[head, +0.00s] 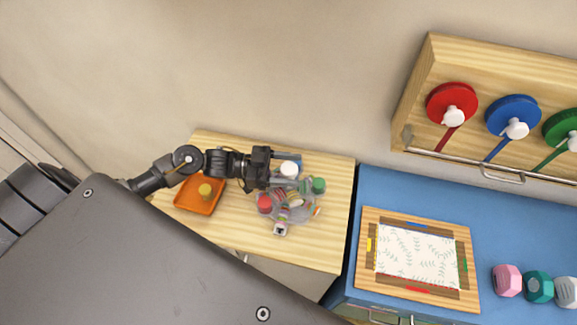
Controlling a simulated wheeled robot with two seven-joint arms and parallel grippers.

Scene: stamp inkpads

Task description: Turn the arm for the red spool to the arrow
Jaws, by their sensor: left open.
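The red spool (447,98) is mounted at the left end of a wooden rack at the upper right. A white knob-like piece (453,117) sits on its front, and a red ribbon (449,138) runs down from it. I cannot make out an arrow, nor tell which part is the spool's arm. My left gripper (296,169) is open over the wooden table, far left of the spool, with its fingers pointing right near a white round-topped item (289,169). I cannot tell whether they touch it. My right gripper is not in view.
A blue spool (513,107) and a green spool (562,124) hang beside the red one. An orange tray (185,205) and a clear container (291,211) of small items sit on the wooden table (325,240). A framed leaf-patterned sheet (418,255) lies on the blue cabinet (385,190).

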